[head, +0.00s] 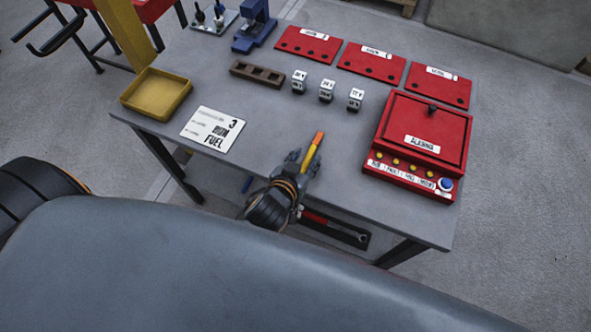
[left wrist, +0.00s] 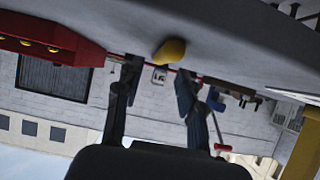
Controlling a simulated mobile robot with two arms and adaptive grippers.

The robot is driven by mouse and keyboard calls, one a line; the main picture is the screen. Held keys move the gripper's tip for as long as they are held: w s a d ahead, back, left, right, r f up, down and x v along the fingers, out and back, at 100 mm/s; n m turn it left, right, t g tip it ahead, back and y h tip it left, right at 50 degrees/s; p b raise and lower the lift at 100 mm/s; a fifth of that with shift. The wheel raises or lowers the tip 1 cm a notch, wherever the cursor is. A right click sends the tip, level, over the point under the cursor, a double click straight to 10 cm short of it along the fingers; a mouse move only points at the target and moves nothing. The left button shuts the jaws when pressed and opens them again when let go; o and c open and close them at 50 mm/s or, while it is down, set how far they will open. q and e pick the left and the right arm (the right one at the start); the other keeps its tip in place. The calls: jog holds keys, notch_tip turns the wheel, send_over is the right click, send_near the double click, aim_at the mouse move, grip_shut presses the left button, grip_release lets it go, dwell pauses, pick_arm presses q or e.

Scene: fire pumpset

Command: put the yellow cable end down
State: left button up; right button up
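The yellow cable end (head: 312,154), a short yellow stick with an orange tip, is at the front middle of the grey table (head: 262,108). My left gripper (head: 302,160) is at its near end, low over the table's front edge. In the left wrist view the fingers (left wrist: 157,80) stand apart, with a clear gap. The yellow end (left wrist: 170,52) shows just beyond them, closer to the right-hand finger. I cannot tell whether it touches that finger or rests fully on the table. No cable behind it is visible. My right gripper is not in view.
A red panel box (head: 420,135) stands at right, with three red plates (head: 371,62) behind. Small white labelled blocks (head: 326,90), a brown slotted holder (head: 257,74), a white card (head: 213,129) and a yellow tray (head: 157,93) lie further back and left. Bare table surrounds the cable end.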

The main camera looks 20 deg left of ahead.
pick_arm(q)
jog(key=v, duration=0.9)
jog(key=shift+s+b, duration=0.15)
jog(key=shift+b, duration=0.2)
